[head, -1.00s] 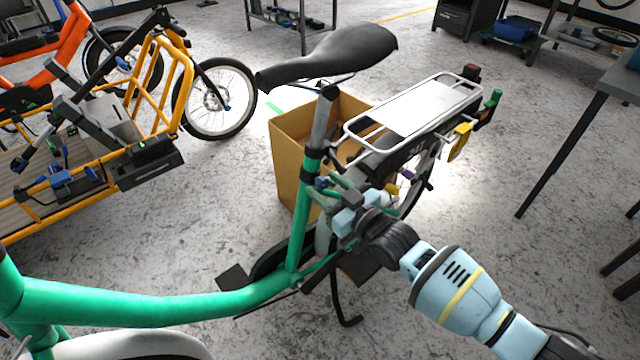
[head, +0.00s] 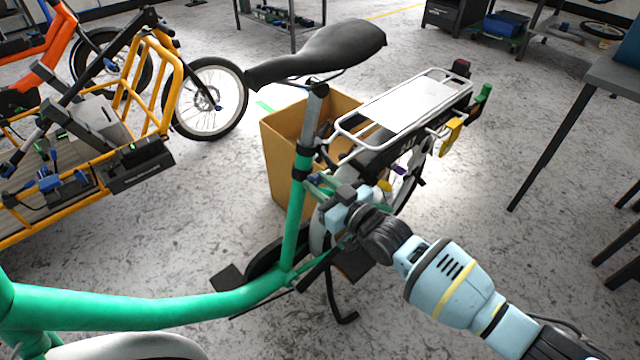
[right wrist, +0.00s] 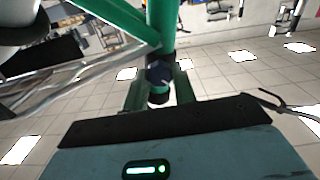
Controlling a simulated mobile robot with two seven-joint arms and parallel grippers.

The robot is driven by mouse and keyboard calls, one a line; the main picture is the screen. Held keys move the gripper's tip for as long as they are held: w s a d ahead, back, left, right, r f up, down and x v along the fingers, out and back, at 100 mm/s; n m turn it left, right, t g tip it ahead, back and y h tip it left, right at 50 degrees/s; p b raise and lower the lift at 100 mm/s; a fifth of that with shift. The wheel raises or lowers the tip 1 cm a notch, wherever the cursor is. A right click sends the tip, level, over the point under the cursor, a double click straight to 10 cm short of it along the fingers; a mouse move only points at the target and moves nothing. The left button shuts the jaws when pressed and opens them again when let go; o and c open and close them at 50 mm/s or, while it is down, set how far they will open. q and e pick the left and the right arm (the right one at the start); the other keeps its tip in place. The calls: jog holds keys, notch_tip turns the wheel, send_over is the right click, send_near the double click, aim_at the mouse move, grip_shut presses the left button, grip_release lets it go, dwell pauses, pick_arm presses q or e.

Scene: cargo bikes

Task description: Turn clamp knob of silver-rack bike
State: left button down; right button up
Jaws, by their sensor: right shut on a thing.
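The green bike has a silver rack (head: 405,103) over its rear wheel and a black saddle (head: 325,52) on a silver post. Its green seat tube (head: 296,220) stands upright in the middle of the head view. My right gripper (head: 322,192) is beside this tube, below the black collar, its fingers pointing at the tube. In the right wrist view the dark blue clamp knob (right wrist: 159,73) sits between the two green-looking fingers, against the green tube. The gripper is shut on it; the contact is partly hidden in the head view. My left gripper is not in view.
A cardboard box (head: 283,165) stands behind the seat tube. A yellow cargo bike (head: 150,80) is at the left and a grey table (head: 610,75) at the right.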

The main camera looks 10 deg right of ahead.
jog(key=m, duration=0.4)
jog(key=shift+b, duration=0.4)
jog(key=shift+m, duration=1.3)
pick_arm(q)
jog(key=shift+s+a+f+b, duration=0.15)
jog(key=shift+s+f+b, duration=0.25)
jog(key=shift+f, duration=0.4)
pick_arm(e)
jog(key=shift+m, duration=0.3)
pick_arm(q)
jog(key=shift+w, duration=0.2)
pick_arm(e)
jog(key=o, duration=1)
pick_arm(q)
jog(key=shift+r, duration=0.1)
pick_arm(e)
jog(key=shift+d, duration=0.1)
